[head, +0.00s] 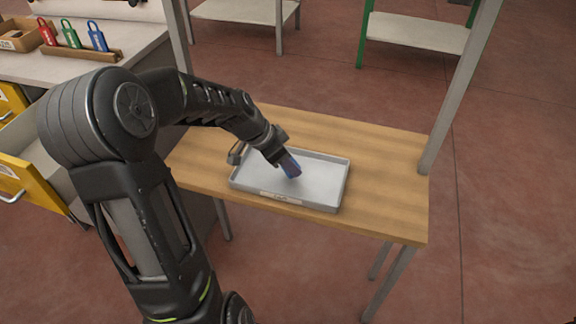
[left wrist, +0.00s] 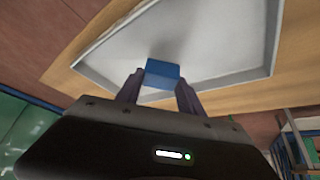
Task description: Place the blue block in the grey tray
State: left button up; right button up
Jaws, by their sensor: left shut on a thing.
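The grey tray (head: 322,184) lies on a wooden table, with a label on its front wall. My left gripper (head: 288,162) reaches in from the left over the tray and points down into it. It is shut on the blue block (head: 292,170). In the left wrist view the blue block (left wrist: 162,72) sits between the two fingers (left wrist: 160,88), with the tray (left wrist: 215,45) behind it. I cannot tell whether the block touches the tray floor. The tray looks empty otherwise. My right gripper is in neither view.
The wooden table (head: 390,190) has free room right of the tray. A grey post (head: 460,90) rises at its right edge. At left, a bench (head: 110,45) holds red, green and blue padlock-shaped items in a wooden rack (head: 85,56). An open yellow-fronted drawer (head: 35,185) is below.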

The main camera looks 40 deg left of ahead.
pick_arm(q)
jog(key=shift+f, duration=0.8)
jog(key=shift+f, duration=0.2)
jog(key=o, duration=1.3)
jog(key=shift+r, duration=0.1)
jog(key=shift+r, duration=0.2)
jog(key=v, duration=1.1)
jog(key=shift+s+a+r, duration=0.1)
jog(key=shift+s+r, duration=0.1)
jog(key=shift+r, duration=0.15)
